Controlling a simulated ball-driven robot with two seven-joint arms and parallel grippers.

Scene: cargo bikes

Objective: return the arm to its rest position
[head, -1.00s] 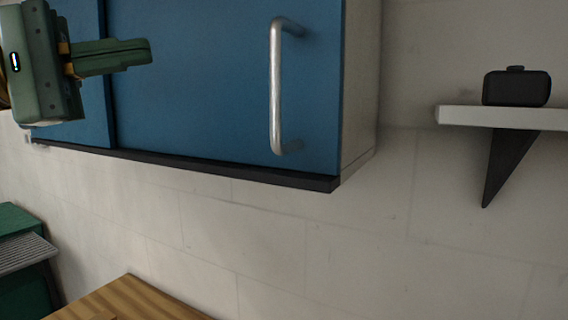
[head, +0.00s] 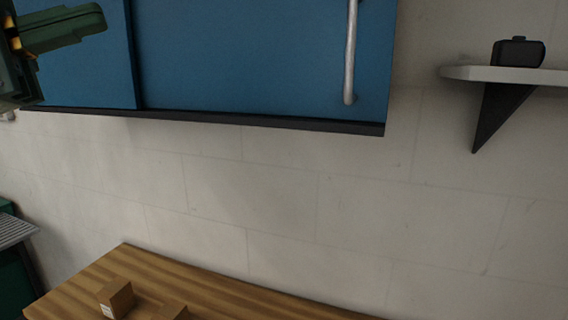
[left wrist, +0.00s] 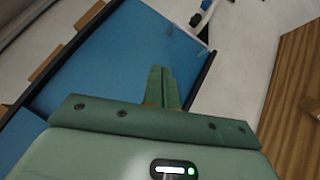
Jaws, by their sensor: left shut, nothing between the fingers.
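My left gripper (head: 62,26) is at the upper left of the head view, in front of the blue wall cabinet (head: 250,60). Its green fingers are together with nothing between them. In the left wrist view the shut fingers (left wrist: 161,88) point toward the blue cabinet front (left wrist: 110,60). The gripper is apart from the cabinet's silver handle (head: 350,55), which is well to its right. My right gripper is in neither view.
A wooden table (head: 75,285) with small cardboard boxes (head: 116,299) stands below the cabinet. A white shelf (head: 510,74) with a black case (head: 518,52) is on the right. A green object (head: 12,265) is at the lower left. The wall between is clear.

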